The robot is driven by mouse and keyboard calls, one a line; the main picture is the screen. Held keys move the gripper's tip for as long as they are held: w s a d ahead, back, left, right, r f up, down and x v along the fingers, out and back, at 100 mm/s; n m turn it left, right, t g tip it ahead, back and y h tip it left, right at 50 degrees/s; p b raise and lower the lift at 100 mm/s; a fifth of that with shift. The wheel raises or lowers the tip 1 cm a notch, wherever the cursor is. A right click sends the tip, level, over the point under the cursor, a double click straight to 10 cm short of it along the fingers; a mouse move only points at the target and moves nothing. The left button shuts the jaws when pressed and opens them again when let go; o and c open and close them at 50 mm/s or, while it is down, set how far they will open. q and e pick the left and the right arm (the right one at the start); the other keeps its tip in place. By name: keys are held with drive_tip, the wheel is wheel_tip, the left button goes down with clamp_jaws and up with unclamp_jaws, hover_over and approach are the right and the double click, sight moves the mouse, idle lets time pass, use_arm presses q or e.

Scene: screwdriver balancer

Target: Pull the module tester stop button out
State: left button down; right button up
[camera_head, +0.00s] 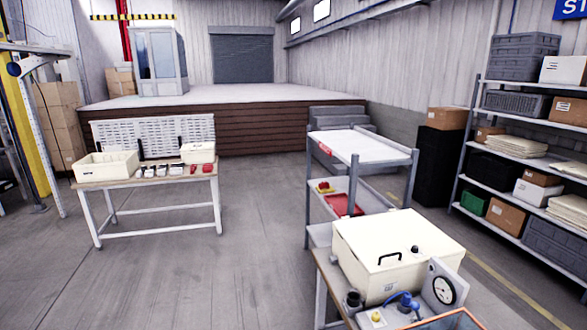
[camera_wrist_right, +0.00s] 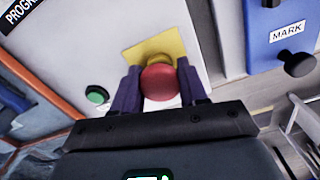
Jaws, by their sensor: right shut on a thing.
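The red stop button (camera_wrist_right: 160,84) sits in front of a yellow backing plate (camera_wrist_right: 152,48) on a pale panel (camera_wrist_right: 93,45) in the right wrist view. My right gripper (camera_wrist_right: 158,74) has one dark finger on each side of the button and is shut on it. How far the button stands out from its plate cannot be told from this angle. A green button (camera_wrist_right: 97,95) is on the same panel, to the left. My left gripper is in neither view, and the red stop button cannot be made out in the head view.
In the right wrist view, a blue box (camera_wrist_right: 262,28) labelled MARK and a black knob (camera_wrist_right: 298,62) are to the right. The head view shows a cream case (camera_head: 395,240) and dial gauge (camera_head: 442,290) on the near bench, a trolley (camera_head: 360,146), and open floor.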

drive_tip(key=shift+w+a+r, duration=0.1)
drive_tip(key=shift+r, duration=0.1)
drive_tip(key=o, duration=1.2)
drive_tip(key=shift+r+p, duration=0.2)
drive_tip(key=shift+p, duration=0.2)
drive_tip(key=shift+r, duration=0.1)
wheel_tip(320, 180, up, 6)
drive_tip(key=p, duration=0.5)
drive_tip(key=shift+p, duration=0.35)
